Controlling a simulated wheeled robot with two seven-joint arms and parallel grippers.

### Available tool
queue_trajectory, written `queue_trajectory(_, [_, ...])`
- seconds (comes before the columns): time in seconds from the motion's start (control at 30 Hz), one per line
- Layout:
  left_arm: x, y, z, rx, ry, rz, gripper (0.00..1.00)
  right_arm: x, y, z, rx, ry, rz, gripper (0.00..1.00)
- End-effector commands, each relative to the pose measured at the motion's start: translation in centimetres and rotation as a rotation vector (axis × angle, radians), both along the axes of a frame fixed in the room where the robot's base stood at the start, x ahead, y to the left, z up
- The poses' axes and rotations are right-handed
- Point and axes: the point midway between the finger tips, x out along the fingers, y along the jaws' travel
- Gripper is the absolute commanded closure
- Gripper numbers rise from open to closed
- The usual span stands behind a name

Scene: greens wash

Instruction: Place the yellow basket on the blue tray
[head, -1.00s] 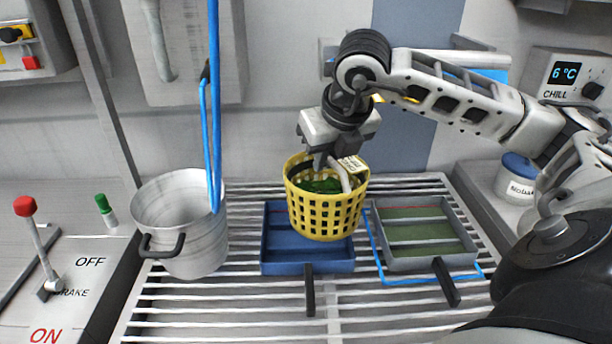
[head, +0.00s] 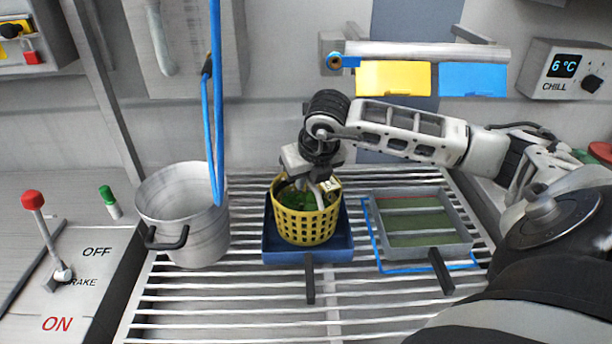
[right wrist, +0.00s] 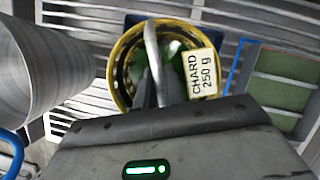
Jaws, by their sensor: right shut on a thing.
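The yellow basket (head: 306,222) is a perforated tub with green leaves inside and a tag reading "CHARD 250 g" (right wrist: 201,74). In the head view it is upright, within the outline of the blue tray (head: 285,257); I cannot tell whether its base touches the tray floor. The tray has a black handle towards the front. My right gripper (head: 318,184) comes down from above and is shut on the basket; its fingers also show at the basket in the right wrist view (right wrist: 153,80). My left gripper is not in view.
A steel pot (head: 183,215) stands close left of the blue tray, with a blue hose (head: 214,120) hanging over it. A grey tray with green inside (head: 425,240) sits to the right, within a blue outline. The slatted rack (head: 230,310) in front is clear.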

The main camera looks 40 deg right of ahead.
Motion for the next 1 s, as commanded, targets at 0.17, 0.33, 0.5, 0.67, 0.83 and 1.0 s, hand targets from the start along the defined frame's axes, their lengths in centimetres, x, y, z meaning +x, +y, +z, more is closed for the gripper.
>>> queue_trajectory(0.17, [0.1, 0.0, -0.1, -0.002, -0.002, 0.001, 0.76, 0.0, 0.0, -0.1, 0.001, 0.000, 0.000, 0.81])
queue_trajectory(0.33, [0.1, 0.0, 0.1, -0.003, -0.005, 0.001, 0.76, 0.0, 0.0, -0.1, 0.000, 0.000, 0.000, 0.68])
queue_trajectory(0.5, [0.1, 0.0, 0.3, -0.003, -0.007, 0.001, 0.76, 0.0, 0.0, 0.0, 0.000, 0.000, 0.000, 0.68])
queue_trajectory(0.67, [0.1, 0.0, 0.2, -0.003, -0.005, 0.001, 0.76, -0.4, 0.1, 1.1, 0.000, -0.002, 0.001, 0.68])
queue_trajectory(0.83, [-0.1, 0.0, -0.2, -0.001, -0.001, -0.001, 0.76, -1.7, 0.5, 4.3, -0.001, -0.006, 0.000, 0.68])
queue_trajectory(1.0, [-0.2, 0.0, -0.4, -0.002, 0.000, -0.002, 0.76, -3.1, 1.1, 7.7, -0.001, -0.004, 0.001, 0.68])
